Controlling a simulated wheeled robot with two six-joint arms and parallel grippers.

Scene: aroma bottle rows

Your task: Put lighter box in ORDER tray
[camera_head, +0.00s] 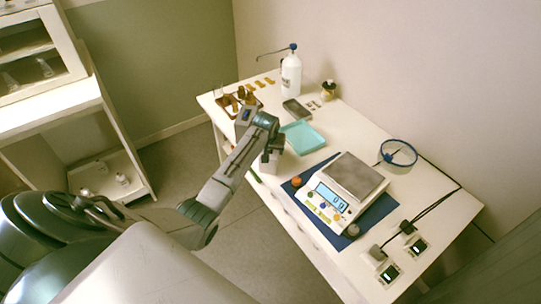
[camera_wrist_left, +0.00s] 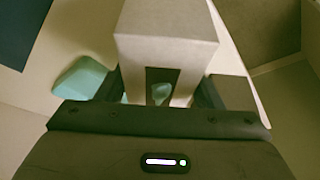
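My left gripper (camera_head: 271,147) is over the near left edge of the white table in the head view. It is shut on a pale box (camera_head: 270,160). In the left wrist view the box (camera_wrist_left: 168,45) sits between the two dark fingers and shows a dark window in its near face. A teal tray (camera_head: 302,137) lies on the table just right of the gripper, and it also shows left of the box in the left wrist view (camera_wrist_left: 82,79). I cannot read any ORDER label on it. No second box is clear. My right gripper is not in view.
A scale (camera_head: 350,176) reading 0 g stands on a blue mat (camera_head: 377,215). Behind are a white pump bottle (camera_head: 291,76), a dark flat device (camera_head: 296,110) and a brown rack of small bottles (camera_head: 240,97). A blue ring (camera_head: 398,153) and two small display units (camera_head: 389,273) are at right.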

